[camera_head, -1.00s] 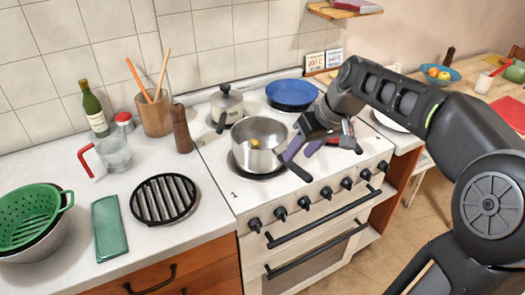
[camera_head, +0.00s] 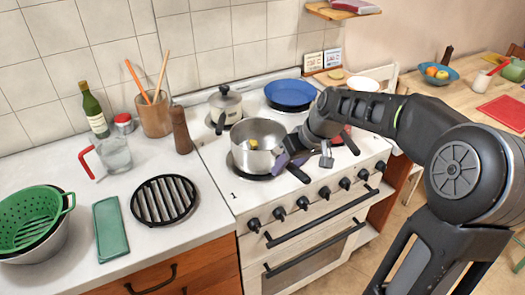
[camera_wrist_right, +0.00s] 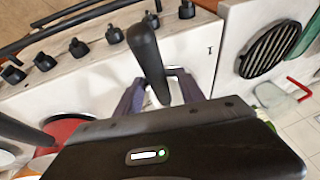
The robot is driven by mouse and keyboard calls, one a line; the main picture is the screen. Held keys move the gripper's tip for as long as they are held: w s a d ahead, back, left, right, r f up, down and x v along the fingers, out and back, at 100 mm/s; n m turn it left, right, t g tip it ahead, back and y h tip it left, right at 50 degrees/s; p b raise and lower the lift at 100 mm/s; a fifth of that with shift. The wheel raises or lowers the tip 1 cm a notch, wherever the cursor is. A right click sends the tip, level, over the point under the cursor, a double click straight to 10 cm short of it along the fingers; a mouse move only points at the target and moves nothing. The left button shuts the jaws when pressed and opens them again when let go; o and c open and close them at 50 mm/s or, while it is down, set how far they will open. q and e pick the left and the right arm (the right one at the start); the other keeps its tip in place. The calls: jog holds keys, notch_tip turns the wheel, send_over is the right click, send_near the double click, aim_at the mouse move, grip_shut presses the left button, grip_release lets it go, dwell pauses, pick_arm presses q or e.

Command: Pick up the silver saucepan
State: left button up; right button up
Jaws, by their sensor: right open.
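The silver saucepan (camera_head: 262,134) stands on the front left burner of the white stove, with a small yellowish thing inside. Its black handle (camera_head: 299,174) points toward the front right. My right gripper (camera_head: 284,165) is at the handle, close to the pan's right side. In the right wrist view, the handle (camera_wrist_right: 146,48) lies between the two purple-grey fingers of my open right gripper (camera_wrist_right: 159,78). I cannot tell whether either finger touches it. The pan's body is not clearly visible in that view. My left gripper is not in view.
A wooden pepper mill (camera_head: 181,131) stands to the left. A black trivet (camera_head: 163,199) lies on the counter. Black knobs (camera_head: 282,213) line the stove front.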

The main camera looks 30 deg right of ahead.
jog(key=shift+c, duration=0.5)
grip_shut()
dwell(0.3)
dwell(0.8)
jog(key=shift+r, duration=0.1)
